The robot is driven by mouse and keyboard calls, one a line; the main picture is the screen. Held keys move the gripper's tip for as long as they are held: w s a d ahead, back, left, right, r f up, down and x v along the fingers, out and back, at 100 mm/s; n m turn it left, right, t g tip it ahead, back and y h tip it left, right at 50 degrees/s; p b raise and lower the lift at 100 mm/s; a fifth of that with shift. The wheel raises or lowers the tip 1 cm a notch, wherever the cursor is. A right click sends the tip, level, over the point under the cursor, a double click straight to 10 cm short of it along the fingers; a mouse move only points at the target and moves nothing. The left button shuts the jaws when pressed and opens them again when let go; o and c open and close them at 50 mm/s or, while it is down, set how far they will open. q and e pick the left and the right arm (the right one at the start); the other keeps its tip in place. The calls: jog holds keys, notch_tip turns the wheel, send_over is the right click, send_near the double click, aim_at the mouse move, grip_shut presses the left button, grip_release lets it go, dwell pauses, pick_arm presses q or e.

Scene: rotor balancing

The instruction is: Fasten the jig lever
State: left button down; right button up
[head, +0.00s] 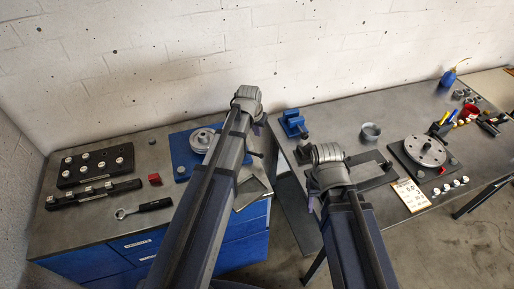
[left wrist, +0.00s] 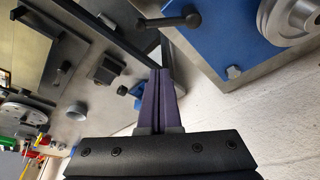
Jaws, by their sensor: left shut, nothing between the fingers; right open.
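The jig is a blue plate (head: 181,160) with a grey stepped rotor (head: 203,138) on the left bench. In the left wrist view, the plate (left wrist: 222,50) and rotor (left wrist: 285,22) are at the upper right. The black jig lever (left wrist: 168,22), with a round end, lies beside the plate's edge there. My left gripper (left wrist: 158,72) is shut and empty, its purple fingers apart from the lever in that picture. In the head view, my left gripper (head: 261,121) is right of the rotor and my arm hides part of the jig. My right gripper (head: 312,203) is open, its fingers mostly hidden.
The left bench holds a black block of weights (head: 95,165), a black rack (head: 93,194), a wrench (head: 143,208) and a red piece (head: 155,179). The right table holds a blue vise (head: 293,123), a grey ring (head: 370,132) and a disc fixture (head: 425,150). A gap separates the benches.

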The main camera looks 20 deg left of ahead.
pick_arm(q)
jog(key=shift+f, duration=0.1)
jog(key=b+x, duration=1)
jog(key=s, duration=0.2)
jog(key=s+r+p, duration=0.1)
jog(key=s, duration=0.1)
jog(key=shift+s+a, duration=0.1)
jog(key=shift+a, duration=0.05)
